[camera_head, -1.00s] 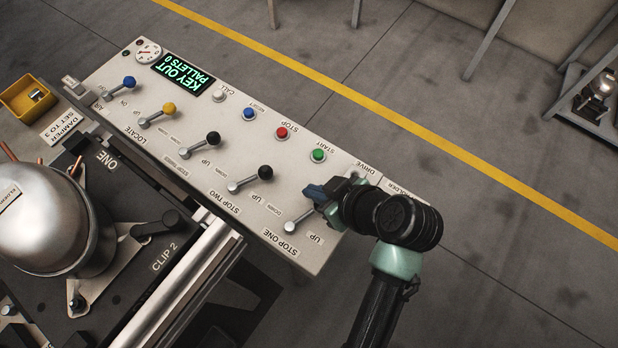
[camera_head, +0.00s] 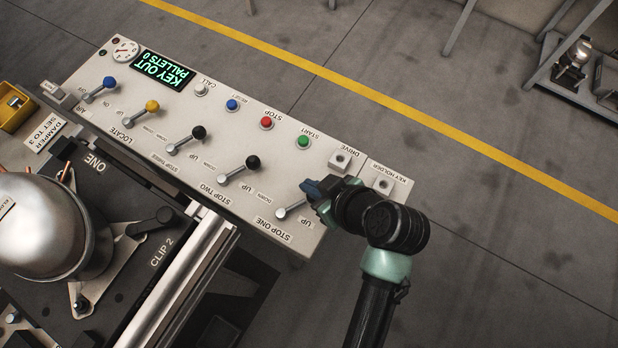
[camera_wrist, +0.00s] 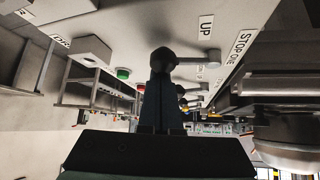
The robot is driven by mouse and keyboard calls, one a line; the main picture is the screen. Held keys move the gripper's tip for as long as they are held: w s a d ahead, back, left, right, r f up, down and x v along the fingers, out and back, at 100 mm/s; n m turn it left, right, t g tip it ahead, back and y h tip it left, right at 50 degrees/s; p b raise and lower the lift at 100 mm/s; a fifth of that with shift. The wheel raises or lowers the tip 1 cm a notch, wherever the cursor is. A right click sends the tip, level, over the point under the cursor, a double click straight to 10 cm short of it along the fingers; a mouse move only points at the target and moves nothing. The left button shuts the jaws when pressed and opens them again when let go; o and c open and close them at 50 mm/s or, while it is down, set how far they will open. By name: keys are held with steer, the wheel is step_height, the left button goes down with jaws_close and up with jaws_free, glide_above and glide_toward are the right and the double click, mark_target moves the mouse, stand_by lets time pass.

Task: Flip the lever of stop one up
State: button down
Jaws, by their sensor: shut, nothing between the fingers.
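The stop one lever (camera_head: 290,209) is a short metal rod at the lower right end of the pale control panel, beside its UP label (camera_head: 305,224). My gripper (camera_head: 313,188) is shut and empty, at the outer end of this lever, and hides its knob in the head view. In the wrist view, the dark knob (camera_wrist: 163,60) and the metal rod (camera_wrist: 195,62) lie just beyond my shut fingertips (camera_wrist: 160,80), which overlap the knob. I cannot tell whether they touch. The STOP ONE label (camera_wrist: 241,45) is to the right.
The stop two lever (camera_head: 237,173) with a black knob is up-left of my gripper. The drive box (camera_head: 341,159) and key holder box (camera_head: 383,184) stand close to my gripper. The green start button (camera_head: 303,141) is above. Open floor (camera_head: 480,240) lies to the right.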

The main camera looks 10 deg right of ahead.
steer(key=w+a, duration=0.1)
steer(key=w+a+r+p, duration=0.1)
steer(key=w, duration=0.1)
steer(key=shift+w+r, duration=0.15)
steer(key=shift+w, duration=0.05)
steer(key=s+v, duration=0.1)
steer(key=v, duration=0.9)
steer(key=w+r+m+t+h+p, duration=0.2)
steer(key=w+r+t, duration=0.4)
steer(key=r, duration=0.9)
steer(key=w+r+m+t+h+p, duration=0.15)
steer(key=w+r+t, duration=0.25)
steer(key=w+r, duration=0.75)
steer(key=s+a+r+m+t, duration=0.1)
steer(key=s+r+t, duration=0.2)
steer(key=r, duration=0.7)
steer(key=s+a+r+m+t+h+p, duration=0.1)
steer(key=s+r+t, duration=0.3)
steer(key=r, duration=0.7)
steer(key=s+a+r+m+t, duration=0.1)
steer(key=s+a+r+t, duration=0.2)
steer(key=r, duration=0.8)
steer(key=shift+s+r+m+p, duration=0.2)
steer(key=shift+s+m+p, duration=0.15)
steer(key=shift+s, duration=0.85)
